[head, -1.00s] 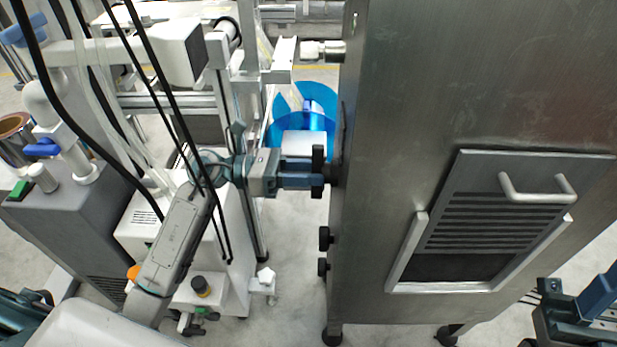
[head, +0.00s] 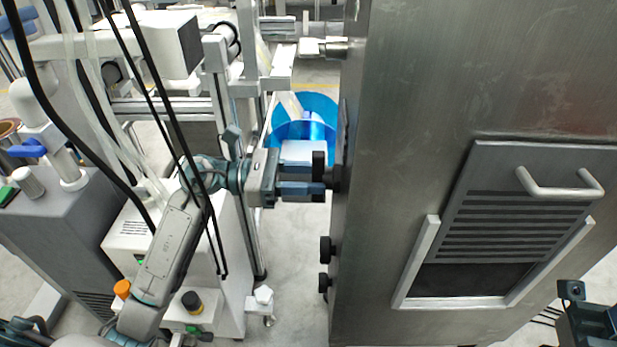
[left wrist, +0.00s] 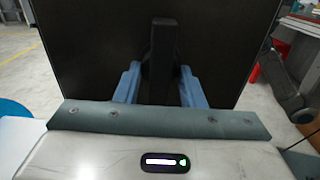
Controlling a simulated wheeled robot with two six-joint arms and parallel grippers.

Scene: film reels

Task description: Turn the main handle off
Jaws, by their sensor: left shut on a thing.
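The main handle (head: 319,165) is a black bar on the left side of the steel cabinet (head: 400,120). My left gripper (head: 312,188) is level with it and shut on it. In the left wrist view, the handle (left wrist: 163,45) stands upright between the two blue fingers of my left gripper (left wrist: 160,82), against the dark cabinet side. My right gripper (head: 590,322) shows only in part at the lower right corner, away from the handle; its jaws are not clear.
Two black knobs (head: 325,250) sit on the cabinet side below the handle. A blue reel (head: 305,112) is behind the handle. White and grey machines (head: 60,215) stand on the left around my left arm. Bare floor (head: 290,270) lies between them and the cabinet.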

